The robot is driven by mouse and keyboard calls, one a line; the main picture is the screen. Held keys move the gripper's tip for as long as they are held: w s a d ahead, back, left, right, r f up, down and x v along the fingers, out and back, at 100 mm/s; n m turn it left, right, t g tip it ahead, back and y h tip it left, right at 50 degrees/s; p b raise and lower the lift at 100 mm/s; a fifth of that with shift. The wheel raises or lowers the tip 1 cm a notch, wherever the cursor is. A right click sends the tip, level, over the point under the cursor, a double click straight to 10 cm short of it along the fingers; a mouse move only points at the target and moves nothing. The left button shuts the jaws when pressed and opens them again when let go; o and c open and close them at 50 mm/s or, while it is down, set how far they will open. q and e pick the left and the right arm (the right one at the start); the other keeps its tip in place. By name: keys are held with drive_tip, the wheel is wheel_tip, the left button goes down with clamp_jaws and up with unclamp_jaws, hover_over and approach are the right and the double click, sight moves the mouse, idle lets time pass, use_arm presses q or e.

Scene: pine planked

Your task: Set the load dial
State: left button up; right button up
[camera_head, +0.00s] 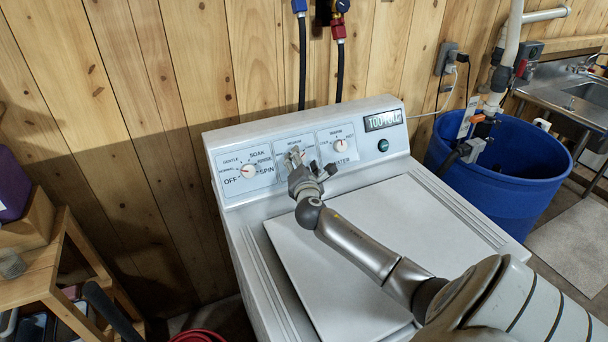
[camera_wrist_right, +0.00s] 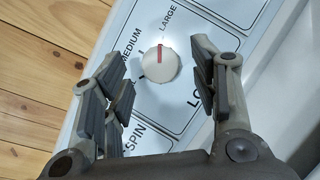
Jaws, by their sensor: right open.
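The load dial (camera_wrist_right: 160,64) is a round white knob with a red pointer line on the washer's control panel. In the right wrist view the pointer points up the picture, toward the word LARGE and to the right of MEDIUM. My right gripper (camera_head: 296,168) is open in front of the middle panel section, and it hides most of the load dial in the head view. In the right wrist view the dial lies between its spread fingers, with a visible gap on each side; contact is not seen. My left gripper is not in view.
The cycle dial (camera_head: 248,171) is left of my gripper, and the water dial (camera_head: 340,146) is close on its right. A lit display (camera_head: 384,120) and a green button (camera_head: 383,145) are farther right. The flat washer lid (camera_head: 345,255) lies below my arm.

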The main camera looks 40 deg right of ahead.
drive_tip(key=v, duration=1.1)
drive_tip(key=shift+d, duration=0.1)
